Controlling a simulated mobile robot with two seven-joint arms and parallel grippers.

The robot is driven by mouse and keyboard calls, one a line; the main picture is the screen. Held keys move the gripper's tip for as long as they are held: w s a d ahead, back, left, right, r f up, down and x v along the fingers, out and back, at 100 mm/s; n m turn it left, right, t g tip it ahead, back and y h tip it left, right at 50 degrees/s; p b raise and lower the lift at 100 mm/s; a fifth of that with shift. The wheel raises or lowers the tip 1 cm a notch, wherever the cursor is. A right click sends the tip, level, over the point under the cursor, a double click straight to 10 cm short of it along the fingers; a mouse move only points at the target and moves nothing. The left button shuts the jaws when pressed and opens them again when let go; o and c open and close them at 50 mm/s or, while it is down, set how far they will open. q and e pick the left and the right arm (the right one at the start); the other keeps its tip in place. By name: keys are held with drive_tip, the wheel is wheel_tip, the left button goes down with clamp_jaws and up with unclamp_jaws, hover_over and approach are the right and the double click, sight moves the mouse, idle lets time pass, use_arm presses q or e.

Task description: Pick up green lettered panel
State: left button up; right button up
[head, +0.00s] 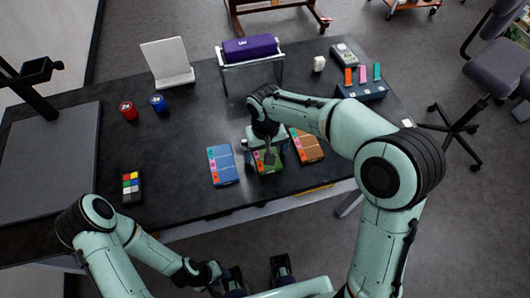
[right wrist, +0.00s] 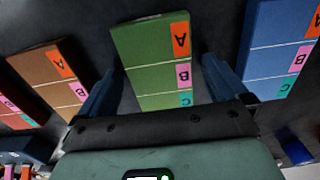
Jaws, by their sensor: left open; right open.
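The green lettered panel (head: 276,167) lies on the dark table between a blue panel and an orange-brown one, partly hidden by my right gripper. In the right wrist view the green panel (right wrist: 148,45) carries orange A, pink B and teal C tabs. My right gripper (right wrist: 161,68) is open, with one finger on each side of the green panel; contact cannot be told. In the head view the right gripper (head: 268,152) is right over the panel. My left gripper (head: 257,277) is open and empty, low in the head view, in front of the table.
The blue panel (head: 223,165) and orange-brown panel (head: 307,146) lie close on either side. Red (head: 128,111) and blue (head: 158,103) cylinders, a button pad (head: 131,186), a white stand (head: 167,63) and a rack with a purple case (head: 250,47) are on the table.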

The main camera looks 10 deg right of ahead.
drive_tip(key=c, duration=1.1)
